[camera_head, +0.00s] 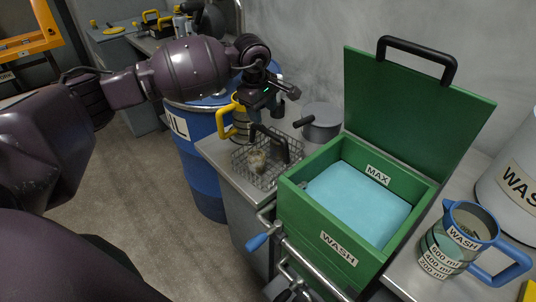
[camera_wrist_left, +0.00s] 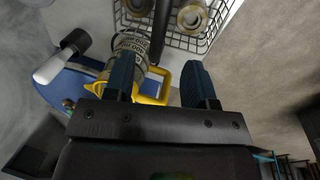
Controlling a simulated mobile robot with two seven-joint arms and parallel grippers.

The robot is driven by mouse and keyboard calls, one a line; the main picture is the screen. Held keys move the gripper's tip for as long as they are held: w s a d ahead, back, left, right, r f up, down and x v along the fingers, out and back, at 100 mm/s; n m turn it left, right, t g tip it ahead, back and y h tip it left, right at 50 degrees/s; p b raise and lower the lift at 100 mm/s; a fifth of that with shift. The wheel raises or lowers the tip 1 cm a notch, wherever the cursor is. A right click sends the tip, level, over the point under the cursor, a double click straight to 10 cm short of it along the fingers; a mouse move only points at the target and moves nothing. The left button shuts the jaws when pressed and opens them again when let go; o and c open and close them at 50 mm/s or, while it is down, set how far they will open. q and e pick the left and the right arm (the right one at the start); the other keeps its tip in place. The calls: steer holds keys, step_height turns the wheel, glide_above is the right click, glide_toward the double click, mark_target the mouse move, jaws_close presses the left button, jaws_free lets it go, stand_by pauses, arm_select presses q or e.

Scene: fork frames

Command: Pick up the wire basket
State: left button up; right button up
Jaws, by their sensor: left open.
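The wire basket (camera_head: 287,173) stands on the grey counter, left of the green wash tank. Its black handle (camera_head: 268,137) arches over the top, and small brownish parts lie inside. My left gripper (camera_head: 268,112) is open and empty above the basket, close to the handle. In the left wrist view the basket (camera_wrist_left: 190,43) is at the top with ring-shaped parts in it. There the black handle (camera_wrist_left: 161,30) shows beyond and between the open fingers (camera_wrist_left: 160,62); I cannot tell the exact gap. My right gripper is not in view.
A yellow-handled jug (camera_head: 226,122) stands close behind the basket; a grey pot (camera_head: 323,128) is behind right. The open green wash tank (camera_head: 310,228) holds blue liquid. A blue drum (camera_head: 205,185) stands left. A blue-handled jug (camera_head: 458,240) is at right.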

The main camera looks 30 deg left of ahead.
mark_target(267, 129)
arm_select(q)
steer(key=f, duration=0.3)
steer(key=w+f, duration=0.1)
steer(key=f, duration=0.3)
steer(key=w+f, duration=0.1)
steer(key=f, duration=0.2)
steer(key=shift+d+f+b, duration=0.25)
steer(key=shift+d+b, duration=0.05)
steer(key=shift+d, duration=0.05)
steer(key=shift+r, duration=0.1)
jaws_close()
steer(key=shift+w, duration=0.1)
